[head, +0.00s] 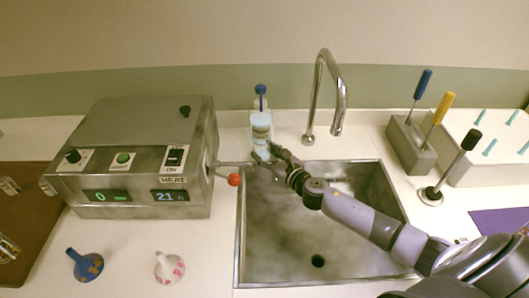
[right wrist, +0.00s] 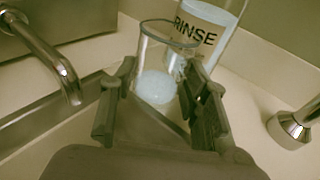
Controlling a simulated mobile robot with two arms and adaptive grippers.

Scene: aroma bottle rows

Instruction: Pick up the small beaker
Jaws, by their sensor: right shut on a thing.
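The small beaker (right wrist: 150,60) is clear glass with something pale bluish low inside it. In the right wrist view it stands between the two fingers of my right gripper (right wrist: 160,108), which is shut on it. In the head view the beaker (head: 261,132) is partly hidden by the right gripper (head: 266,153), at the back left corner of the sink. I cannot tell whether its base touches the counter. My left gripper is not in view.
A rinse bottle (right wrist: 212,28) stands right behind the beaker; its blue cap (head: 260,89) shows in the head view. The tap (head: 341,95) rises to the right. The heater box (head: 140,150) with a red-tipped lever (head: 234,180) is on the left. The sink (head: 310,235) is empty.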

